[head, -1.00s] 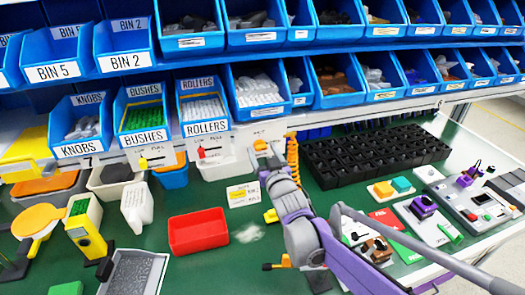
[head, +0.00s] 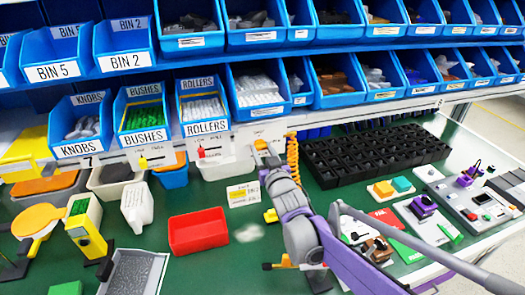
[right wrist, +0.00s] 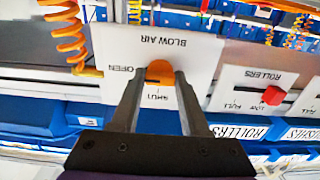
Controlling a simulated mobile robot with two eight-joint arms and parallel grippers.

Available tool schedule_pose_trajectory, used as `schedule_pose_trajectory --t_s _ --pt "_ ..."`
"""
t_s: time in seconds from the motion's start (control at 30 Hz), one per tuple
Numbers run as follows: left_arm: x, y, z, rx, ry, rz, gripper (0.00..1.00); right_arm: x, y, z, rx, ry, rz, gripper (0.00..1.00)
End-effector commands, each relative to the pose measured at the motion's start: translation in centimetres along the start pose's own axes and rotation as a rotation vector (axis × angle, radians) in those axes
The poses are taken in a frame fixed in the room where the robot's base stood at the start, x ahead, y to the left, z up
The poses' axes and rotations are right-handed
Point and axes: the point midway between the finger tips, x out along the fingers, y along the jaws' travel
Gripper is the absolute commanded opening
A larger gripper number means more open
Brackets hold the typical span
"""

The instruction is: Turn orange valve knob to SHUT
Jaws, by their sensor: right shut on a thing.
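The orange valve knob (right wrist: 160,72) sits on a white plate (right wrist: 205,50) marked BLOW AIR, OPEN and SHUT, seen upside down in the right wrist view. My right gripper (right wrist: 160,77) is shut on the knob, one finger on each side of it. The fingers hide part of the knob, and I cannot tell exactly where it points. In the head view the knob (head: 261,145) shows small on the rack's front rail, with my right gripper (head: 266,157) at it. My left gripper is not in view.
An orange coiled hose (head: 293,158) hangs close beside the knob's plate. The ROLLERS plate with a red slider (right wrist: 273,95) is a neighbour on the rail. Blue bins (head: 258,95) stand above. A red tray (head: 198,231) and a black grid tray (head: 375,150) lie on the green table.

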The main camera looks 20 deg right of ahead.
Motion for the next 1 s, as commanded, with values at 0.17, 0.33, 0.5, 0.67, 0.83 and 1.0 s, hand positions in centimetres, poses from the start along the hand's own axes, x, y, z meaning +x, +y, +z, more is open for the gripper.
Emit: schedule_pose_trajectory --t_s 0.17,0.33,0.5,0.67,0.83,1.0 --pt "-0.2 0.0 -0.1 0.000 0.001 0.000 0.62 0.0 0.0 0.0 -0.053 0.000 0.000 0.00" --pt "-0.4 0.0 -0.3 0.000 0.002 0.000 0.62 0.0 0.0 -0.1 -0.159 0.000 0.000 0.00" --pt "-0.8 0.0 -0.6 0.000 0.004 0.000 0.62 0.0 0.0 -0.1 -0.307 0.000 0.000 0.00" --pt "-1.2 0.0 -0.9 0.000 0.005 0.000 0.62 0.0 0.0 -0.1 -0.461 0.000 0.000 0.00" --pt "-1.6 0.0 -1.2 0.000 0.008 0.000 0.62 0.0 0.0 -0.1 -0.622 0.000 0.000 0.00" --pt "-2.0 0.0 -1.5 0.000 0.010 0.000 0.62 0.0 0.0 -0.1 -0.783 0.000 0.000 0.00"
